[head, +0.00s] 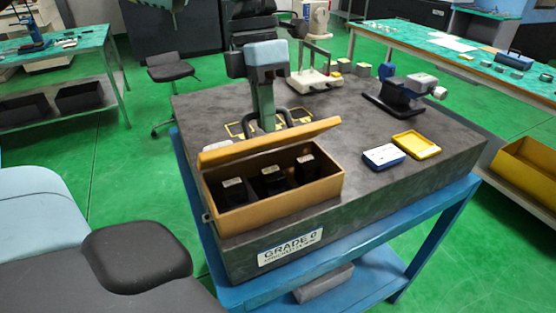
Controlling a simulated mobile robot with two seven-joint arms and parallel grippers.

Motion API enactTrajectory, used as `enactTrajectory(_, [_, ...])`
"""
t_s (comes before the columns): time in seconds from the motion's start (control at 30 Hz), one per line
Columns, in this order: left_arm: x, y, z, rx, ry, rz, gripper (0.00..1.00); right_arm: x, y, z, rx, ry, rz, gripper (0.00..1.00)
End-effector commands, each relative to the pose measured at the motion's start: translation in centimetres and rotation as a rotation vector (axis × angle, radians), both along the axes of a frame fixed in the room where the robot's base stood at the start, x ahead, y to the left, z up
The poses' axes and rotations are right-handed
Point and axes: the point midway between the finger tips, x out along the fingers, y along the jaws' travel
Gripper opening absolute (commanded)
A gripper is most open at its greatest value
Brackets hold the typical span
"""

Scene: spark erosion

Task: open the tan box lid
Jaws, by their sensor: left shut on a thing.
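The tan box (290,202) stands at the near left corner of the dark granite plate. Its lid (300,136) is raised and tilted, seen nearly edge-on along the back of the box. The inside shows, with three black blocks (272,179) with pale tops. My left gripper (284,122) is at the far side of the lid, with dark curved fingers at its upper edge, shut on the lid. The lid hides the fingertips, so the exact contact does not show. My right gripper is not in view.
The granite plate (370,185) lies on a blue stand (437,215). A blue-and-white box (383,157) and a yellow tray (416,146) lie right of the tan box. A dark bench instrument (402,94) stands farther back. The plate's middle is fairly clear.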

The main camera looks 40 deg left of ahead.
Motion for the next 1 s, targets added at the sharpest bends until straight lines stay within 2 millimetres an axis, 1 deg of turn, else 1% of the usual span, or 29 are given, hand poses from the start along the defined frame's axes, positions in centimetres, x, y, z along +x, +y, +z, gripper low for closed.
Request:
enactTrajectory(0.4, [0.6, 1.6, 0.3, 0.001, 0.001, 0.002, 0.00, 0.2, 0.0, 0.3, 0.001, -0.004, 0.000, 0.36])
enactTrajectory(0.83, [0.8, 1.9, 0.3, 0.000, 0.000, 0.002, 0.00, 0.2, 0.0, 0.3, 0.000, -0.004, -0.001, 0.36])
enactTrajectory(1.0, [1.0, 2.5, 0.4, -0.001, 0.000, 0.003, 0.00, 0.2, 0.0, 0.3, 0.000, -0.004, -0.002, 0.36])
